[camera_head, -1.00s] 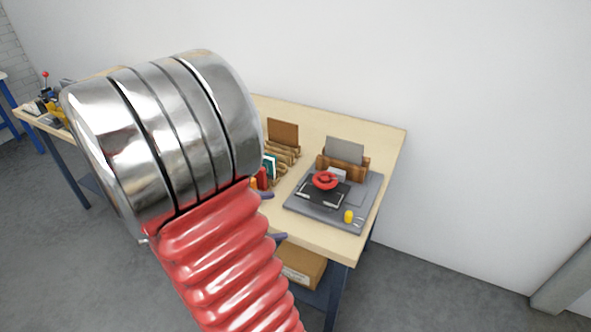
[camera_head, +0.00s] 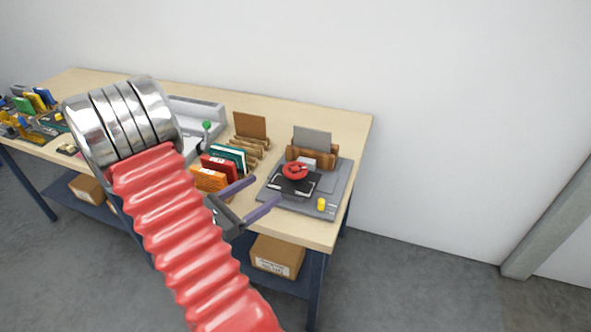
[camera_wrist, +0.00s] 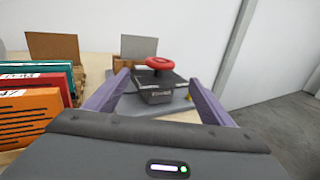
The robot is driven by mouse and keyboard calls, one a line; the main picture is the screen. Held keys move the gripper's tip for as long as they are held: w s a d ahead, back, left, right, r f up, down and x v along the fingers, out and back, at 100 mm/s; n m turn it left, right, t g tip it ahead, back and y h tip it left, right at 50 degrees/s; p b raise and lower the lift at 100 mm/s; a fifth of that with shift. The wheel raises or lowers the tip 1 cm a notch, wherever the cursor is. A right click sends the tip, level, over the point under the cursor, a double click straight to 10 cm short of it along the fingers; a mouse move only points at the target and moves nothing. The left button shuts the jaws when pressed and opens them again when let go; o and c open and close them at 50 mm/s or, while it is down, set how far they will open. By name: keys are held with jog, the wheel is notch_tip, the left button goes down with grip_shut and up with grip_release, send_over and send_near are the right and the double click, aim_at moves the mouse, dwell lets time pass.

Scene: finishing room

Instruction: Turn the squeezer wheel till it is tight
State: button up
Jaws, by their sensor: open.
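The red squeezer wheel (camera_head: 295,170) sits on top of a dark block on a grey base plate (camera_head: 335,190) at the right end of the table. In the wrist view the red wheel (camera_wrist: 158,63) stands beyond and between my fingers. My gripper (camera_head: 262,195) is open and empty, left of the base plate and apart from the wheel. Its two purple fingers also show in the wrist view (camera_wrist: 155,92), spread wide. My red ribbed arm sleeve covers part of the table in the head view.
Orange, red and green boxes or books (camera_head: 220,167) stand left of my gripper. Behind are a wooden rack with a brown board (camera_head: 250,125) and a grey plate (camera_head: 312,139) in a wooden holder. A yellow piece (camera_head: 321,204) sits at the base's front. A carton (camera_head: 277,256) lies below.

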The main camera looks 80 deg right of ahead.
aim_at(306, 166)
jog(key=shift+x, duration=6.9)
jog(key=c, duration=1)
jog(key=shift+c, duration=0.2)
jog(key=shift+r+m+g+y, duration=0.1)
jog(key=shift+m+g+y, duration=0.25)
jog(key=shift+g, duration=0.25)
jog(key=shift+m+g+y, duration=1.65)
jog(key=shift+g, duration=0.15)
